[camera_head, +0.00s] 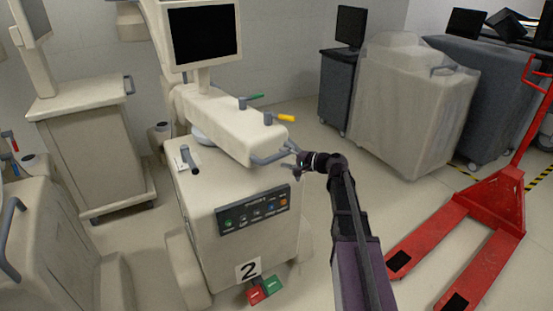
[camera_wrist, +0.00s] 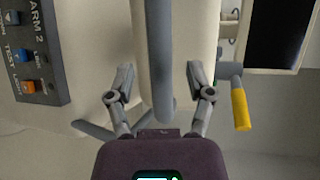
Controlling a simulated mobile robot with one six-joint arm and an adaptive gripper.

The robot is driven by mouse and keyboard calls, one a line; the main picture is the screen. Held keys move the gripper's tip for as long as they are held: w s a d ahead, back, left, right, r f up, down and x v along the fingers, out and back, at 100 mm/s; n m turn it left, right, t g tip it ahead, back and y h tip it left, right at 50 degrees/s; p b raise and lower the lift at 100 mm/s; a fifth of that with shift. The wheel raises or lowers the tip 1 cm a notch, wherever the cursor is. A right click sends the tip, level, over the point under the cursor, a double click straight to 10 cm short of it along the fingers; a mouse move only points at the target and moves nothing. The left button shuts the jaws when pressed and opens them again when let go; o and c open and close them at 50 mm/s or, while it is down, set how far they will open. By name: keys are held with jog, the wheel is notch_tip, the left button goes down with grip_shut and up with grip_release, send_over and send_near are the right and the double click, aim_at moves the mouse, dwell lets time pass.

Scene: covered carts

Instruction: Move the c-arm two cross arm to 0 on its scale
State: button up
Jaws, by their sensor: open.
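The c-arm two (camera_head: 215,215) is a cream cart with a "2" plate (camera_head: 248,270) on its front. Its cream cross arm (camera_head: 225,122) lies across the top, with a grey bar handle (camera_head: 268,159) at its near end. No scale can be read in either view. My gripper (camera_head: 288,158) is at the right end of this handle. In the wrist view my gripper (camera_wrist: 160,82) is open, and the handle bar (camera_wrist: 160,50) runs between its two spread fingers. I cannot tell whether a finger touches it.
A yellow lever (camera_head: 286,117) and a green lever (camera_head: 256,97) stand on the cross arm. A button panel (camera_head: 253,211) is on the cart's front, below the handle. A red pallet jack (camera_head: 490,205) and a covered cart (camera_head: 405,110) stand at right. Floor between is clear.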

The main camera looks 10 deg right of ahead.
jog(key=shift+x, duration=1.4)
grip_shut()
